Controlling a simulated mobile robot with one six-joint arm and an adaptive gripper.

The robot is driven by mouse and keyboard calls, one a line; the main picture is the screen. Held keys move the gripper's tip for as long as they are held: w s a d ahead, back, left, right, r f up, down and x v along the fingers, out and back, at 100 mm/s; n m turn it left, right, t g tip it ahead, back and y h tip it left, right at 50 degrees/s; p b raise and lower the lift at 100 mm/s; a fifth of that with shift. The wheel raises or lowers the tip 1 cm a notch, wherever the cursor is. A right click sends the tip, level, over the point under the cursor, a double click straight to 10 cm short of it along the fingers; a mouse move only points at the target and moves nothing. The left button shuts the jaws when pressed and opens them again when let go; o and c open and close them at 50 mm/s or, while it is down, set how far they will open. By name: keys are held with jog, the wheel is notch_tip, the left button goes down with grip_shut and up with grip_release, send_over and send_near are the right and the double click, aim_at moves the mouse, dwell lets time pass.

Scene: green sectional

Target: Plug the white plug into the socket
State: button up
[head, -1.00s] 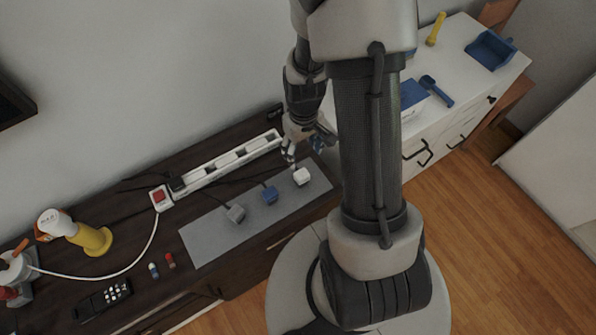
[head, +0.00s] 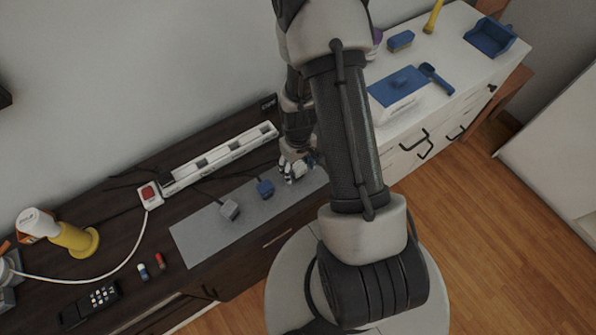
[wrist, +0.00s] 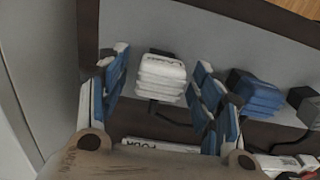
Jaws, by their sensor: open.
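The white plug (wrist: 161,77) lies on the grey mat (wrist: 200,30) and shows between my fingers in the wrist view. In the head view the white plug (head: 299,170) is at the right part of the mat, partly covered by my gripper (head: 293,172). My gripper (wrist: 165,95) is open, with one blue-padded finger on each side of the plug; gaps show on both sides. The white power strip (head: 220,157) with its row of sockets lies behind the mat along the wall, with a red switch (head: 148,193) at its left end.
A blue plug (head: 265,188) and a grey plug (head: 229,210) lie on the mat left of the white one. Cables run from the plugs toward the strip.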

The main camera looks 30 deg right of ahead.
jog(key=shift+f, duration=0.1)
jog(key=shift+c, duration=0.2)
jog(key=c, duration=1.1)
